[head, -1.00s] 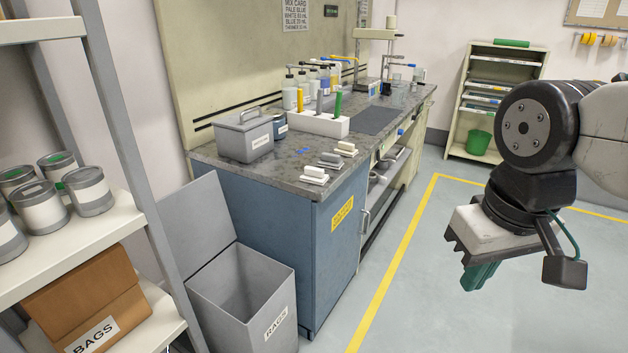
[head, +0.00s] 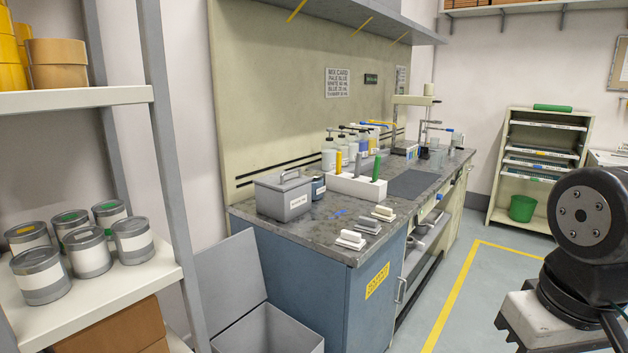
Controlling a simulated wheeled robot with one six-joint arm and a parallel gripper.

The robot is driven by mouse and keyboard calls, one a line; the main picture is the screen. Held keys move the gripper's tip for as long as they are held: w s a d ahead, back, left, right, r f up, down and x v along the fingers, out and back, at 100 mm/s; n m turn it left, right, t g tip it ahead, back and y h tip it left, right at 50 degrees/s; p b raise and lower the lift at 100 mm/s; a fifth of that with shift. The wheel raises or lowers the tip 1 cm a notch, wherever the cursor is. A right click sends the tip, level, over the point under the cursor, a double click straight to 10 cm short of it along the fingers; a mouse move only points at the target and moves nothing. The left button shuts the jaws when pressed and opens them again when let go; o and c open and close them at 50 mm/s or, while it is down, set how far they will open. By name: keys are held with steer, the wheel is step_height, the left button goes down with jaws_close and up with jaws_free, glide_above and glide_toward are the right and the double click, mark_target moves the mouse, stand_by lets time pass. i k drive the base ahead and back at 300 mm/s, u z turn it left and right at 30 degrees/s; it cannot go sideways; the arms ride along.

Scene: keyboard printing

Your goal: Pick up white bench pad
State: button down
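Three small block-shaped pads lie in a row at the near right corner of the grey bench top (head: 300,228). The nearest is a white pad (head: 351,240), the middle one is a grey pad (head: 367,227), and the farthest is a white or cream pad (head: 384,213). Which one the task calls the white bench pad I cannot tell. My gripper (head: 548,325) is at the lower right, well apart from the bench. Its fingers are cut off by the frame's bottom edge.
A lidded grey box (head: 284,197), a blue tin (head: 318,187) and a white holder (head: 357,187) stand behind the pads. An open grey bin (head: 270,330) stands on the floor. A shelf with cans (head: 85,252) is at left. Floor right of the bench is clear.

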mark_target(351, 241)
steer(key=u, duration=0.1)
steer(key=i, duration=1.4)
steer(key=z, duration=0.35)
